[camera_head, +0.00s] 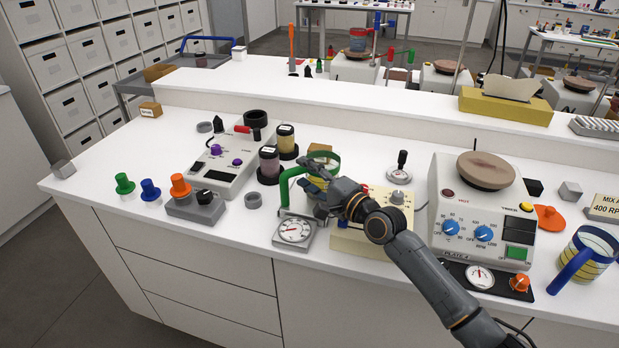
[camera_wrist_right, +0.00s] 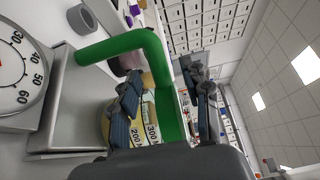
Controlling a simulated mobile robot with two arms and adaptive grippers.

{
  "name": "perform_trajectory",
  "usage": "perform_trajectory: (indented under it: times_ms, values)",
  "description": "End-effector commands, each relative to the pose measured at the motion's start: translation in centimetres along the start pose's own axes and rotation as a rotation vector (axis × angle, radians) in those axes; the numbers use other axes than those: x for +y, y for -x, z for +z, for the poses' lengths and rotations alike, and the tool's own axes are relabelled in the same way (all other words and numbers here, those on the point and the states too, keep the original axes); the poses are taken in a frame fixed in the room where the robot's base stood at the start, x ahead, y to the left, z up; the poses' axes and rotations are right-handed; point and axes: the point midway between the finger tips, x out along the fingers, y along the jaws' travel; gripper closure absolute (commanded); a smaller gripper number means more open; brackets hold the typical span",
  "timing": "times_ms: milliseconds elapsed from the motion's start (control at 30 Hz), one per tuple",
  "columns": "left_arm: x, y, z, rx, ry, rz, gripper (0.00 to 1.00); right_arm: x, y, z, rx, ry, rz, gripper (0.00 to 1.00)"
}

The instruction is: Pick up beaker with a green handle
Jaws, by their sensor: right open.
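The beaker with a green handle (camera_head: 287,184) stands on a small dial scale at the front middle of the bench. Its handle sticks out to the left and front. My right gripper (camera_head: 312,181) is at the beaker and covers much of its body in the head view. In the right wrist view the green handle (camera_wrist_right: 125,45) runs between the two open fingers of the gripper (camera_wrist_right: 165,78), and the beaker's graduated wall (camera_wrist_right: 148,118) shows behind. Whether a finger touches the handle I cannot tell. My left gripper is not in view.
The dial scale (camera_head: 294,231) is under the beaker. A hotplate (camera_head: 478,222) stands to the right, with a blue-handled beaker (camera_head: 588,256) beyond it. Pigment jars (camera_head: 269,162) stand to the left, near a grey instrument (camera_head: 222,170). A raised white shelf runs behind.

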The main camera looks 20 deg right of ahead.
Motion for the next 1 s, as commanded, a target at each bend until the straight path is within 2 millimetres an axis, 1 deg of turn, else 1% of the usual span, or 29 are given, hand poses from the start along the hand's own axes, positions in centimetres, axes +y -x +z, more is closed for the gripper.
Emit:
perform_trajectory:
  times_ms: [33, 100, 200, 467, 500, 567, 600, 700, 1000]
  values:
    - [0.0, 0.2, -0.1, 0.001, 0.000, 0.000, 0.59, -0.2, -0.8, -0.2, 0.001, 0.001, -0.001, 0.53]
    - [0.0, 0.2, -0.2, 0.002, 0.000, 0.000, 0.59, -0.2, -1.8, -0.1, 0.000, -0.001, -0.003, 0.53]
    - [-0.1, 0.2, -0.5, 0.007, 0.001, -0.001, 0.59, -0.1, -2.5, -0.1, 0.000, -0.001, -0.001, 0.53]
    - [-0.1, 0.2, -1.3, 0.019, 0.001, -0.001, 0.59, 0.0, -2.7, -0.1, 0.000, 0.000, 0.000, 0.53]
    - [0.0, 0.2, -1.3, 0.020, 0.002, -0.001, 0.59, 0.0, -2.7, -0.1, 0.000, 0.000, 0.000, 0.61]
    - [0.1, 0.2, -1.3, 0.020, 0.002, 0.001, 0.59, 0.0, -2.7, -0.1, 0.000, 0.000, 0.000, 0.74]
    - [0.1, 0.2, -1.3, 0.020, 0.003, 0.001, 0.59, 0.0, -2.7, -0.1, 0.000, 0.000, 0.000, 0.82]
    - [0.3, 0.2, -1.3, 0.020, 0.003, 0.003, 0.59, 0.0, -2.7, -0.1, 0.000, 0.000, 0.000, 1.00]
    - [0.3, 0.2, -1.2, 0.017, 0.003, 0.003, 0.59, -0.2, -2.7, -0.1, 0.001, 0.001, -0.003, 1.00]
